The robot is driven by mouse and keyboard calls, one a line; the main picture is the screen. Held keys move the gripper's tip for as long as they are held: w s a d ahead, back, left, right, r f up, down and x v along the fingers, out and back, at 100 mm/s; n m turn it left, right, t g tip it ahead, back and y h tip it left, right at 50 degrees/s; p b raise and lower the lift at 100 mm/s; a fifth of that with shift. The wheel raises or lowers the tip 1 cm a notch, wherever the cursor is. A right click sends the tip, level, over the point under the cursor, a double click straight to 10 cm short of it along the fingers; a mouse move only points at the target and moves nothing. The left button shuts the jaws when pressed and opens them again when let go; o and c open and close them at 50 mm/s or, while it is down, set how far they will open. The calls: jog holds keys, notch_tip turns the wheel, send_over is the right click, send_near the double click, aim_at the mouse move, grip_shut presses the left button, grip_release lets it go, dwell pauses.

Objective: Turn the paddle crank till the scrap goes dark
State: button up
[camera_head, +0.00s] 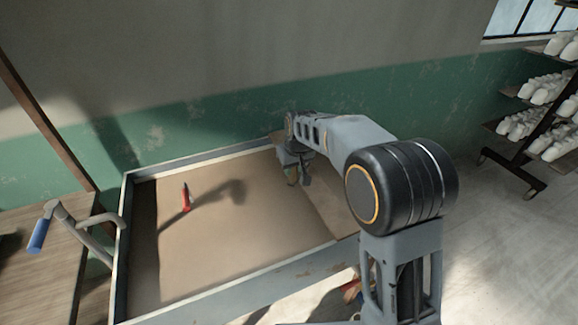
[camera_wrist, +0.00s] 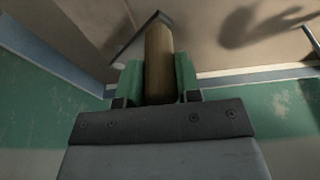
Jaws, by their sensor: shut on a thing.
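The scrap (camera_head: 240,245) in the trough is an even, pale tan, with a darker strip along the left wall. A bent metal crank with a blue grip (camera_head: 38,236) is at the trough's left side, apart from my gripper. No paddle is clearly visible.
A red peg-like thing (camera_head: 186,198) stands upright in the trough. A wooden bench (camera_head: 35,285) is at the left. A green and grey wall (camera_head: 235,115) is close behind the trough. A rack with white pieces (camera_head: 545,120) stands at the right, with open floor before it.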

jog(key=shift+d, duration=0.15)
jog(key=shift+s+d+b, duration=0.2)
jog(key=shift+s+d, duration=0.05)
jog(key=shift+d, duration=0.65)
jog(key=shift+s+d+b, duration=0.2)
jog(key=shift+s+d, duration=0.05)
jog(key=shift+d, duration=0.65)
jog(key=o, duration=1.4)
jog(key=shift+a+r, duration=0.1)
jog(key=shift+w+a+r+p+v, duration=0.1)
jog(key=shift+w+p+v, duration=0.2)
jog(key=shift+p+v, duration=1)
jog(key=shift+w+a+r+p+v, duration=0.15)
jog(key=shift+w+p+v, duration=0.2)
jog(key=shift+p+v, duration=0.95)
jog(key=shift+w+a+p+v, duration=0.1)
jog(key=shift+w+p+v, duration=0.2)
jog(key=shift+p+v, duration=0.95)
jog(key=shift+s+r+b, duration=0.15)
jog(key=shift+r+b, duration=0.3)
